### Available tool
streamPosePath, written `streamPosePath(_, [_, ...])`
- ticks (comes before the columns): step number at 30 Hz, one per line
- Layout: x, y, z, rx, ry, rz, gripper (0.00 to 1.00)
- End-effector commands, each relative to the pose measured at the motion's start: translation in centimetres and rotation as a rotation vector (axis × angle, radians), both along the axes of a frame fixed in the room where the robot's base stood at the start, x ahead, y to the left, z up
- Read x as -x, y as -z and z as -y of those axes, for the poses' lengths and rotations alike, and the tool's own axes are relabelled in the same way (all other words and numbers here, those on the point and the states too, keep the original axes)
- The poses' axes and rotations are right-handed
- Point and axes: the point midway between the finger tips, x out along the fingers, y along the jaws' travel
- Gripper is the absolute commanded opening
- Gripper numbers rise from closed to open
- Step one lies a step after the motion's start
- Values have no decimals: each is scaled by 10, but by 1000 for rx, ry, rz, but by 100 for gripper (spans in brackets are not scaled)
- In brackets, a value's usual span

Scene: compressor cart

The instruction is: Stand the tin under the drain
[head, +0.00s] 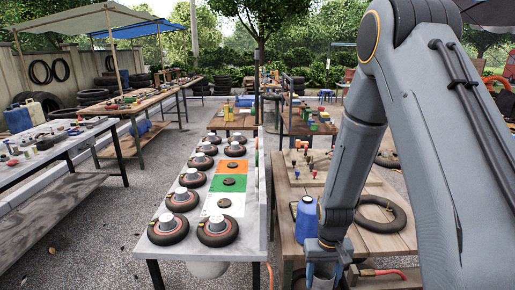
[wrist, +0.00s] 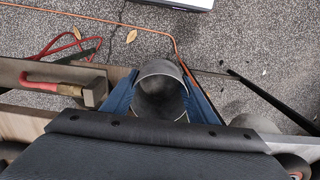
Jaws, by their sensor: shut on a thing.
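My gripper (head: 324,248) is at the lower middle of the head view, beside the front of the wooden bench. It is shut on the grey tin (head: 322,274), which shows only partly there. In the wrist view the tin (wrist: 160,85) is seen from above, its round mouth open and its inside dark. The blue fingers of my gripper (wrist: 160,100) press on its left and right sides. The ground shows beyond it. I cannot pick out the drain in either view.
An orange cable (wrist: 148,30) crosses the gravel.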

Motion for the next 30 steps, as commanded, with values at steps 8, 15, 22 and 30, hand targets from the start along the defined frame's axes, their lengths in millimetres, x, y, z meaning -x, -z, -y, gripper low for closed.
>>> streamPosePath(8, [-14,50,0,0,1,0,31])
streamPosePath(15, [-19,67,0,0,1,0,31])
streamPosePath(22, [-20,68,0,0,1,0,31])
streamPosePath(30, [-19,67,0,0,1,0,31])
